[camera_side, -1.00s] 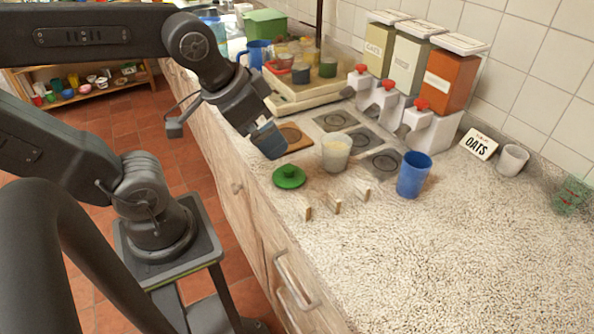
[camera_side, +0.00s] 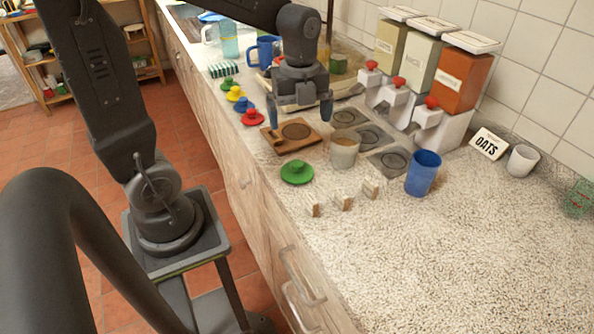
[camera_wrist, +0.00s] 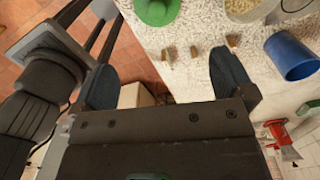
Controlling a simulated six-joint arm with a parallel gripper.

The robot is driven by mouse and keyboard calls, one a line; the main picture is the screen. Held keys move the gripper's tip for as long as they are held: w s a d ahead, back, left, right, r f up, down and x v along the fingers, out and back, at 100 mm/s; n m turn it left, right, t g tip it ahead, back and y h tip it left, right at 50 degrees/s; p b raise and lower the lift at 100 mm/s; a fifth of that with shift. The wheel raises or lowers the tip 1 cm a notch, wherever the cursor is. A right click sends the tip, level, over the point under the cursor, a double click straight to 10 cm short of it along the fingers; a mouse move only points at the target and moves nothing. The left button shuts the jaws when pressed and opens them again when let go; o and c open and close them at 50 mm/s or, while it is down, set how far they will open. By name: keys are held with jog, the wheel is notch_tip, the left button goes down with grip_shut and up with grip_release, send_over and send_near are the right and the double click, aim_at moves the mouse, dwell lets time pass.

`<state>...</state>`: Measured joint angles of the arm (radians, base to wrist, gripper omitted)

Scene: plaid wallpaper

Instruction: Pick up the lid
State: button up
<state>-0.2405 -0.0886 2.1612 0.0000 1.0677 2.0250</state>
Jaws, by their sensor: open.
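A green lid with a knob (camera_side: 297,172) lies on the counter near its front edge. It also shows at the top of the wrist view (camera_wrist: 157,9), partly cut off. Several more lids sit further back along the edge: a red lid (camera_side: 253,118), a blue one (camera_side: 243,104), a yellow one (camera_side: 236,94) and another green one (camera_side: 228,83). A clear cup with pale contents (camera_side: 344,152) stands right of the near green lid. My gripper (camera_side: 299,112) is open and empty above the wooden board (camera_side: 277,146), behind the near green lid and apart from it.
A blue cup (camera_side: 423,173) and several small wooden pieces (camera_side: 343,203) stand near the lid. Dispensers (camera_side: 430,122) line the wall, beside the OATS sign (camera_side: 488,144) and a white cup (camera_side: 522,160).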

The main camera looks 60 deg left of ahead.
aim_at(297, 162)
notch_tip(297, 162, down, 8)
jog(key=shift+f, duration=0.2)
jog(key=shift+a+f, duration=0.25)
jog(key=shift+f, duration=1.1)
jog(key=shift+a+f, duration=0.25)
jog(key=shift+f, duration=1.05)
jog(key=shift+c, duration=0.2)
jog(key=c, duration=0.7)
